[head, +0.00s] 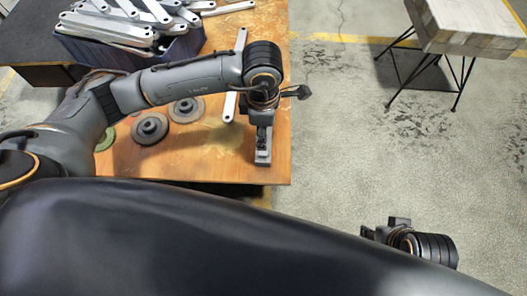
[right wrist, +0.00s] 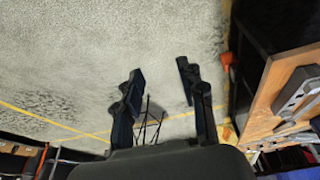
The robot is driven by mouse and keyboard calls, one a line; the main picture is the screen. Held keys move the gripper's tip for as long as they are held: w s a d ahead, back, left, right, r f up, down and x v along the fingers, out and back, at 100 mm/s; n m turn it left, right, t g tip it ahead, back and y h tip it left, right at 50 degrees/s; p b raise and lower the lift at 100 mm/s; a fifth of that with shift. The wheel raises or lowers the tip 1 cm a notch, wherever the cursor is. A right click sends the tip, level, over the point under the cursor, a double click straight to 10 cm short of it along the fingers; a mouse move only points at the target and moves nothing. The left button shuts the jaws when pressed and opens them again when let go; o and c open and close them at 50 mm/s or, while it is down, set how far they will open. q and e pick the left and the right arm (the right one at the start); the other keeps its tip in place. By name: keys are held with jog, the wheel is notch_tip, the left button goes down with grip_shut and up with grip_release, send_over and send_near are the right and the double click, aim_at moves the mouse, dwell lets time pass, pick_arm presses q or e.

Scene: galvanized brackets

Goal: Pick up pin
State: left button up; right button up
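My left gripper (head: 264,136) points down at the front right part of the wooden table (head: 215,153). It is right over a small grey metal block (head: 262,158), and I cannot tell whether it touches it. Its fingers are small and dark here, so I cannot tell if they are open or shut. I cannot make out a separate pin; it may be hidden by the gripper. My right gripper (right wrist: 163,88) is open and empty in the right wrist view, with its two dark fingers wide apart over bare floor.
A dark blue crate (head: 130,52) full of galvanized brackets (head: 112,25) stands at the back left of the table. Loose brackets (head: 230,106) and grey discs (head: 150,128) lie on the table. A wood-topped stand (head: 465,25) is at the upper right; the floor between is clear.

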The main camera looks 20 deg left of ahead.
pick_arm(q)
send_over(263, 152)
notch_tip(263, 152, down, 4)
jog(key=shift+w+f+b, duration=0.1)
jog(key=shift+f+b, duration=0.15)
jog(key=shift+b, duration=0.1)
notch_tip(263, 152, down, 2)
jog(key=shift+f+b, duration=0.25)
jog(key=shift+b, duration=0.1)
notch_tip(263, 152, down, 2)
jog(key=shift+f, duration=0.1)
grip_shut()
pick_arm(e)
jog(key=shift+w+a+f+t, duration=0.25)
jog(key=shift+w+f+t, duration=0.15)
jog(key=shift+w+f, duration=0.4)
